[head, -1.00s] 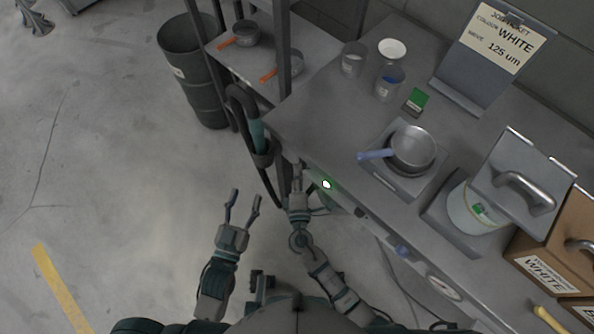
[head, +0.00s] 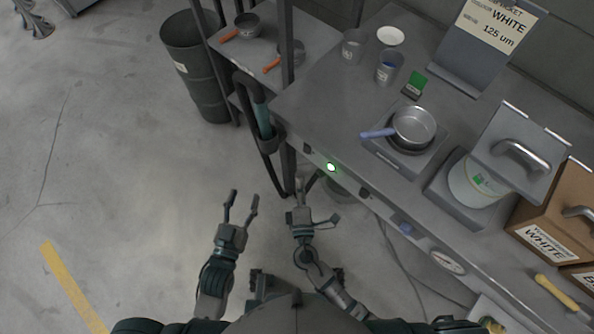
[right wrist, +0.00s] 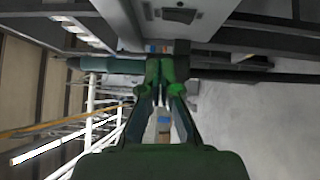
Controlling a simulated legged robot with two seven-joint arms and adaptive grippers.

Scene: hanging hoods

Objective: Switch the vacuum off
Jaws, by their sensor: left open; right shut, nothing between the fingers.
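A small light (head: 331,167) glows green on the front edge of the grey bench. I cannot tell whether it belongs to the vacuum's switch. A dark hose with a teal section (head: 263,117) hangs beside the bench's left end; the vacuum body is not clearly seen. My right gripper (head: 302,184) is shut and empty, just left of and below the light, apart from it. In the right wrist view its fingers (right wrist: 160,97) meet beneath a grey panel. My left gripper (head: 240,194) is open and empty over the floor to the left.
The bench holds a pan (head: 413,126) on a plate, cups and a white tub (head: 471,184). A bin (head: 196,75) stands back left.

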